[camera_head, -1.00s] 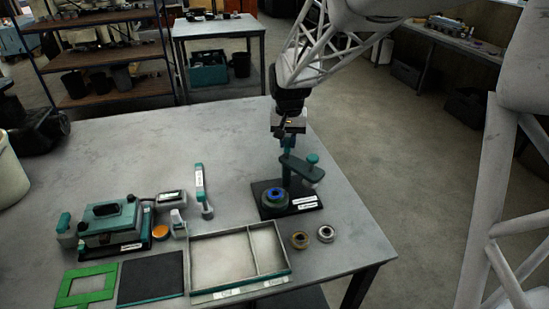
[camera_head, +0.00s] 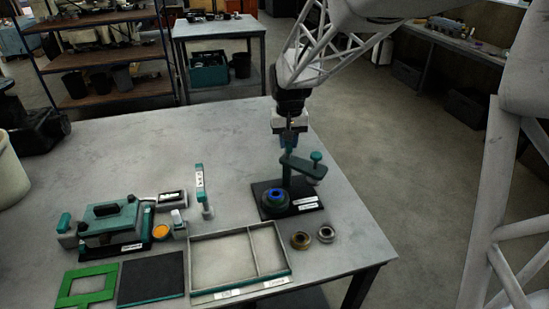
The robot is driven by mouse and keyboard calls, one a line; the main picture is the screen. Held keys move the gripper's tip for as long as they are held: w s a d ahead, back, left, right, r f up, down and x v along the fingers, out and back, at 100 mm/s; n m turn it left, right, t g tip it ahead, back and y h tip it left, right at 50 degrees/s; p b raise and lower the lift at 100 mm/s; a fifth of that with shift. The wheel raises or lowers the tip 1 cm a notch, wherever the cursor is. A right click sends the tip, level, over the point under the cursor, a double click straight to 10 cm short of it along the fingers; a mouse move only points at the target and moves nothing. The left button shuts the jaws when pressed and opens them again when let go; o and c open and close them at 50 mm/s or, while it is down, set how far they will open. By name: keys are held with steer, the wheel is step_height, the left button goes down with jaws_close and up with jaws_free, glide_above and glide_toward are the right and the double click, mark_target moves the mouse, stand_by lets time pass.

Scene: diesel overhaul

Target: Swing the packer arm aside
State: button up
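The packer stand has a dark base (camera_head: 306,197) with a white label, near the right side of the table. A teal packer arm (camera_head: 302,165) sits on its post, pointing to the right and toward the front, with a knob (camera_head: 316,156) at its end. A round teal seat with a blue ring (camera_head: 274,197) is on the left part of the base, not under the arm. My gripper (camera_head: 289,140) points down just above and behind the post top. Its fingers are small and dark here, so I cannot tell whether they are open or touch the post.
A divided tray (camera_head: 191,262) lies in front of the stand, with two small rings (camera_head: 300,240) (camera_head: 326,234) at its right. A teal-handled upright tool (camera_head: 201,185) and a teal device (camera_head: 110,220) are to the left. The back of the table (camera_head: 170,135) is clear.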

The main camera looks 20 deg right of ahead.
steer(key=o, duration=0.4)
steer(key=shift+r, duration=2.7)
steer(key=shift+r, duration=0.15)
steer(key=shift+r, duration=1.85)
steer(key=shift+s, duration=0.15)
steer(key=s+a+f+t, duration=0.1)
steer(key=s, duration=1.4)
steer(key=s+a+f+n+t, duration=0.1)
steer(key=s+a, duration=0.1)
steer(key=s, duration=1.3)
steer(key=shift+s+a+t, duration=0.3)
steer(key=shift+s, duration=0.05)
